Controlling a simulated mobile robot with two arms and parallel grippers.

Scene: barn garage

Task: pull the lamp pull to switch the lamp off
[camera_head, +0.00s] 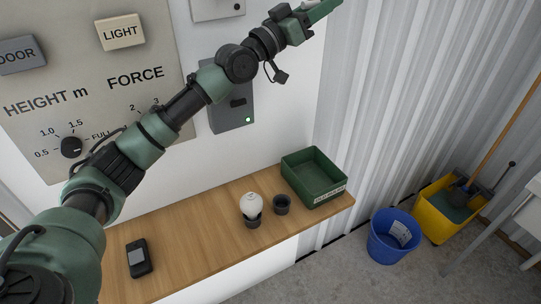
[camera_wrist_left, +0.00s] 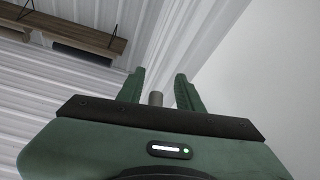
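My left arm reaches from the lower left to the top edge in the head view, where part of my green left gripper (camera_head: 322,10) shows. In the left wrist view the two green fingers of the left gripper (camera_wrist_left: 160,92) stand apart. A short grey-brown cylinder (camera_wrist_left: 155,98), which looks like the lamp pull, shows between them with a gap on each side. Neither finger visibly touches it. The lamp itself is not clearly in either view. My right gripper is not in view.
A panel with a LIGHT plate (camera_head: 121,32) and a knob (camera_head: 71,147) is behind my arm. A wooden shelf (camera_head: 190,228) holds a phone-like device (camera_head: 139,258), a white bulb (camera_head: 251,206), a dark cup (camera_head: 282,205) and a green bin (camera_head: 341,195). A blue bucket (camera_head: 385,245) stands below.

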